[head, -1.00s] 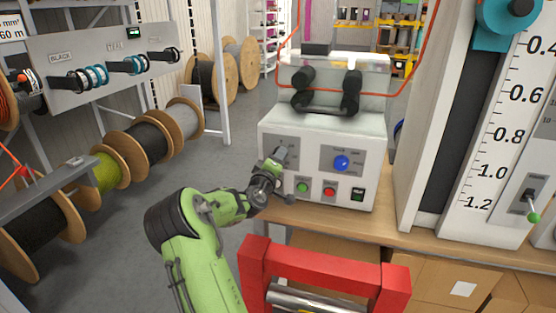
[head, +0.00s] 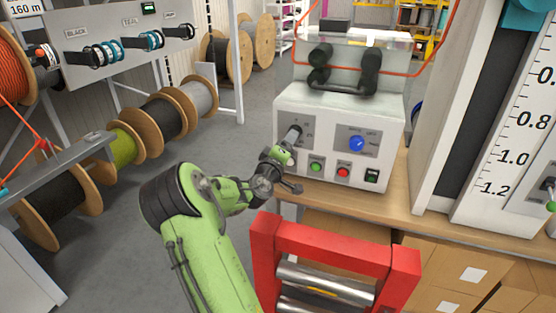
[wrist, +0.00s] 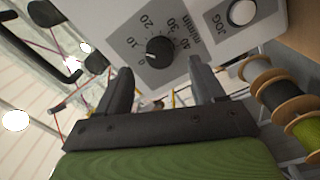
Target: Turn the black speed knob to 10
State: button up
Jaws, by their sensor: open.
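The black speed knob (wrist: 160,49) sits on a grey dial plate marked 0 to 40 m/min, in the upper middle of the wrist view. Its pale pointer mark faces the 0–10 side of the scale; the exact reading is too small to tell. My gripper (wrist: 160,72) is open, its two dark fingers either side of the knob's line and seemingly short of it, with nothing between them. In the head view my gripper (head: 294,134) is in front of the left dial plate (head: 308,128) of the white machine (head: 325,180) and hides the knob.
A blue knob (head: 357,143), green button (head: 316,167), red button (head: 343,172) and black switch (head: 371,176) share the panel. A white JOG button (wrist: 242,12) is near the dial. A red roller frame (head: 320,238) stands below. A tall scaled column (head: 490,150) is at right.

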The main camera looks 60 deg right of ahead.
jog(key=s+a+b, duration=0.1)
jog(key=a, duration=0.9)
jog(key=shift+s+a+f, duration=0.15)
jog(key=shift+s+a, duration=0.1)
jog(key=shift+a, duration=0.15)
